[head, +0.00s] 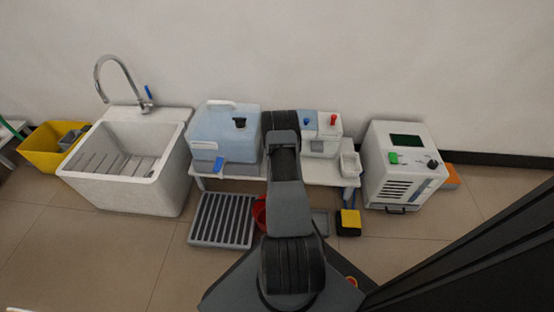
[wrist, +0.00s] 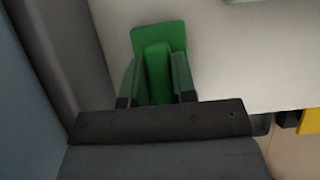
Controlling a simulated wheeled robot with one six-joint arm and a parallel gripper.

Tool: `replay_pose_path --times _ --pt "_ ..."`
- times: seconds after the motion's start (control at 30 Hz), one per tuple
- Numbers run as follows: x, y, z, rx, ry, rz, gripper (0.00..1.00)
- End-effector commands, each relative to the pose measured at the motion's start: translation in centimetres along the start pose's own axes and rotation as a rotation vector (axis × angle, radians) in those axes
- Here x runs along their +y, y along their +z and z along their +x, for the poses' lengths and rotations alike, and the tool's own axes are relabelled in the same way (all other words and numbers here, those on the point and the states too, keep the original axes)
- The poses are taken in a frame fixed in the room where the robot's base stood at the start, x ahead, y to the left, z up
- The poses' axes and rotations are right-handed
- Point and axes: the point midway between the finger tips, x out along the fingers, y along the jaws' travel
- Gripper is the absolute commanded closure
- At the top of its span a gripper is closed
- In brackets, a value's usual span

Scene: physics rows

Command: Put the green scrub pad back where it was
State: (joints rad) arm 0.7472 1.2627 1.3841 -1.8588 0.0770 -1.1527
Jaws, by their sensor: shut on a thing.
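The green scrub pad (wrist: 158,35) shows in the wrist view as a flat green plate with a raised green grip. My gripper (wrist: 156,75) is shut on that grip, one finger on each side. The pad is over or on a pale surface (wrist: 235,60); I cannot tell whether it touches it. In the head view my own arm hides the gripper and the pad.
A white sink (head: 120,185) stands left, a white machine (head: 400,165) right. A slatted grey tray (head: 221,220) and yellow-black block (head: 348,222) are lower.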

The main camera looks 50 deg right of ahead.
Motion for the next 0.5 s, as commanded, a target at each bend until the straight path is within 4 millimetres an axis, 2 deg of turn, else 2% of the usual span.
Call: replay_pose_path --times 0.3,0.33,0.5 --pt "0.01 -0.09 0.22 -0.001 0.0 0.0 1.0" --pt "0.01 -0.08 0.19 -0.001 0.0 0.0 0.74" --pt "0.0 -0.03 0.09 -0.001 0.0 0.0 0.58"
